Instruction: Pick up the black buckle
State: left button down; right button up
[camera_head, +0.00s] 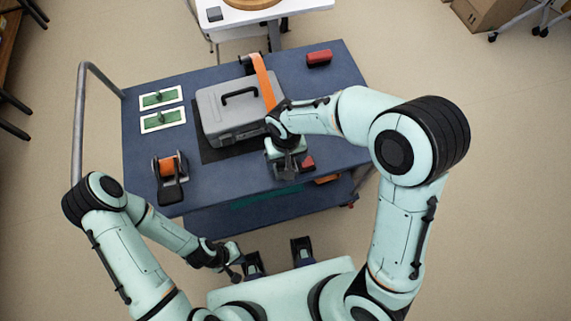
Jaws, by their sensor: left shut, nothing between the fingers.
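A grey case (222,122) with a black handle lies on the blue cart top. An orange strap (264,82) runs across its right part. A small black piece at the strap's far end, which looks like the black buckle (247,63), sits just behind the case. My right gripper (289,172) is over the cart's front right, near the case's front right corner; its fingers are too dark to read. My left gripper (236,272) is low, in front of the cart, well away from the case. It is shut and empty.
The cart (136,118) has a metal handle rail (79,125) at left. A black tape dispenser (169,183), two green boards (162,98), a red block (319,58) and a second red item (308,163) are on it.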

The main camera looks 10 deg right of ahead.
notch_tip(320, 180, down, 2)
jog(key=shift+f, duration=0.1)
jog(key=shift+c, duration=0.3)
jog(key=c, duration=1)
jog(key=shift+r, duration=0.2)
